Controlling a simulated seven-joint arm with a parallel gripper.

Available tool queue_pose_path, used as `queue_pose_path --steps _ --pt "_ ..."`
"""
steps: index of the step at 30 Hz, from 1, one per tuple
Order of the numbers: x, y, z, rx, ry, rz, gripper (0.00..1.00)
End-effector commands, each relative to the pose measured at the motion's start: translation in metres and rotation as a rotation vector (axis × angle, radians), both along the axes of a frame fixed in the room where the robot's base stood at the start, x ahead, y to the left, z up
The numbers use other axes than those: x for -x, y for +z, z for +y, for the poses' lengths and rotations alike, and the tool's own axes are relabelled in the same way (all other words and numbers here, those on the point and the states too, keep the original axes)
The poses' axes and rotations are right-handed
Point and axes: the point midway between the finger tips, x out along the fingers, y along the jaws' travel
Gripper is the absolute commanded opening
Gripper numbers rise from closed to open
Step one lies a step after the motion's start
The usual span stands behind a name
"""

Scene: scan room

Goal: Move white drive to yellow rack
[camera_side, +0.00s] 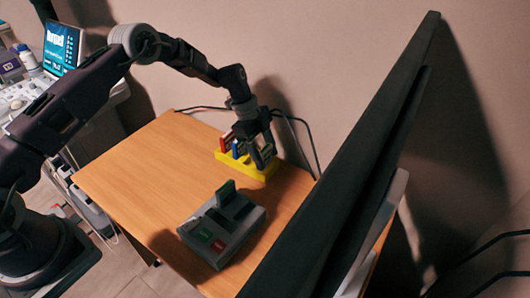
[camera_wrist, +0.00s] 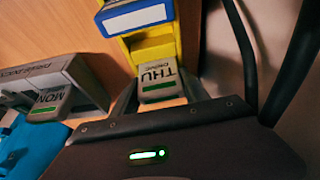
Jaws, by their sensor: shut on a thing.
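In the wrist view the yellow rack (camera_wrist: 152,48) lies directly beyond the white drive. I cannot tell whether the drive is seated in a slot. In the side view my fingers mostly hide the drive.
A red drive (camera_side: 227,140) and a blue drive (camera_side: 236,149) stand in the rack's left part. A large dark panel (camera_side: 350,190) rises at right. Table's left is clear.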

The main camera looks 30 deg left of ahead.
Motion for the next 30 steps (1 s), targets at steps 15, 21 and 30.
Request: queue_pose_path --steps 15,21,30 --pt "-0.0004 -0.0056 0.0 0.0 0.001 -0.002 0.72" --pt "-0.0002 -0.0057 0.0 0.0 0.0 -0.001 0.78" --pt "0.0 -0.006 0.0 0.0 0.0 0.0 0.85"
